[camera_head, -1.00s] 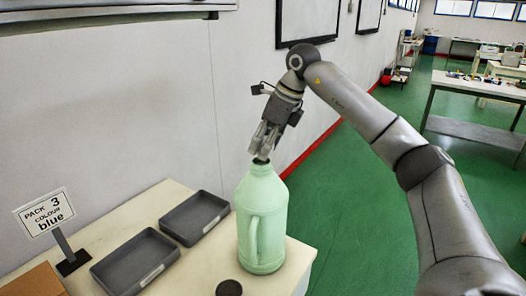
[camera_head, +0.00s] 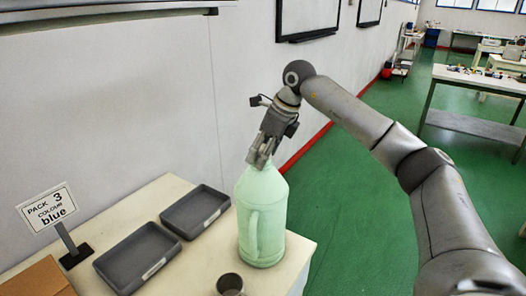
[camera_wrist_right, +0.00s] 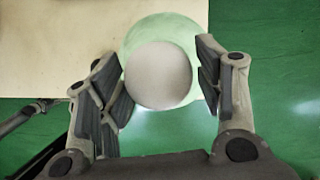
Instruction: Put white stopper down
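The white stopper (camera_wrist_right: 158,76) shows in the right wrist view as a pale round disc between the finger pads of my right gripper (camera_wrist_right: 163,85). The pads lie close along both sides of the disc. Behind it shows the pale green jug (camera_wrist_right: 150,28). In the head view the gripper (camera_head: 261,160) points down at the mouth of the jug (camera_head: 262,215), which stands upright near the table's right end. The fingers hide the stopper there, so I cannot tell how deep it sits. My left gripper is not in view.
Two dark trays (camera_head: 133,270) (camera_head: 222,204) lie on the cream table (camera_head: 185,270) left of the jug. A small dark cup (camera_head: 230,283) stands in front. A "PACK 3 COLOUR blue" sign (camera_head: 48,209) stands at the left by a cardboard box (camera_head: 38,281). The wall is close behind.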

